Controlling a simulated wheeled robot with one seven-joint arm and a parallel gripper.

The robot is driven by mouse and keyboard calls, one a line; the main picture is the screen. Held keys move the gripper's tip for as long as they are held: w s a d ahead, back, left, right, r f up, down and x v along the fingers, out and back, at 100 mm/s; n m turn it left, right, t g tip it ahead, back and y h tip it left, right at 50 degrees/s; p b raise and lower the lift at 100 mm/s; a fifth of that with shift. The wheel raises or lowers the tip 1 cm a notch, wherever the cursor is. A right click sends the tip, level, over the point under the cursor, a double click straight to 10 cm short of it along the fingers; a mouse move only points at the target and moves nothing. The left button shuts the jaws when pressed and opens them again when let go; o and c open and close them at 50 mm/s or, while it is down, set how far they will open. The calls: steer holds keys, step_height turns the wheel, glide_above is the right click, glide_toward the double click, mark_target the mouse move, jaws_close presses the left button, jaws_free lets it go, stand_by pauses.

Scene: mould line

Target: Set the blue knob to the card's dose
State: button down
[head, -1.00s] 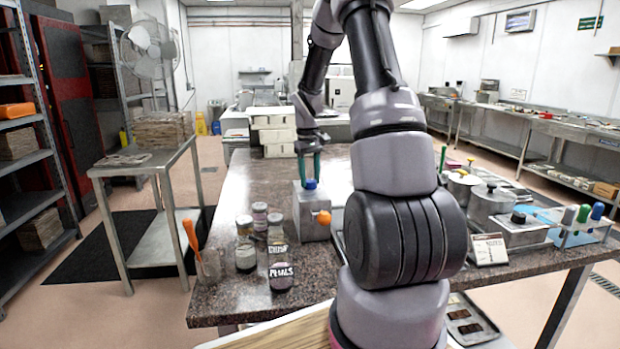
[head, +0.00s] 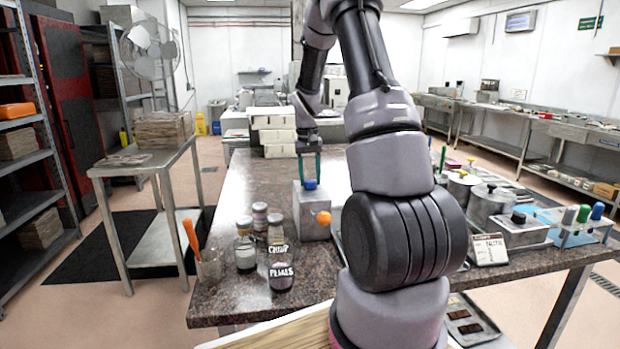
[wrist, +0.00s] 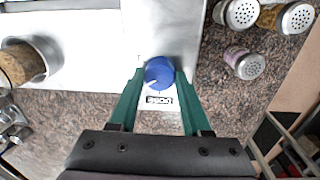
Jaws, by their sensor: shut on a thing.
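The blue knob (head: 310,184) sits on top of a grey metal box (head: 312,215) with an orange knob (head: 323,218) on its front. My gripper (head: 309,165) points straight down over the box, its green fingers shut on the blue knob. In the wrist view, the blue knob (wrist: 159,73) is between the fingertips of my gripper (wrist: 159,76). A white pointer mark shows at the knob's lower left, and a "DOSE" label (wrist: 159,100) lies just below it. A small printed card (head: 489,249) stands at the right of the table; its writing is too small to read.
Metal pots (head: 490,205) and a rack of coloured-handled tools (head: 583,228) stand at the right. The granite table (head: 245,190) is clear behind the jars.

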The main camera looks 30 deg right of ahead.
mark_target(308, 181)
steer(key=shift+c, duration=1.8)
jaws_free()
steer(key=shift+r, duration=0.15)
step_height(308, 181, up, 10)
steer(key=shift+a+r, duration=0.25)
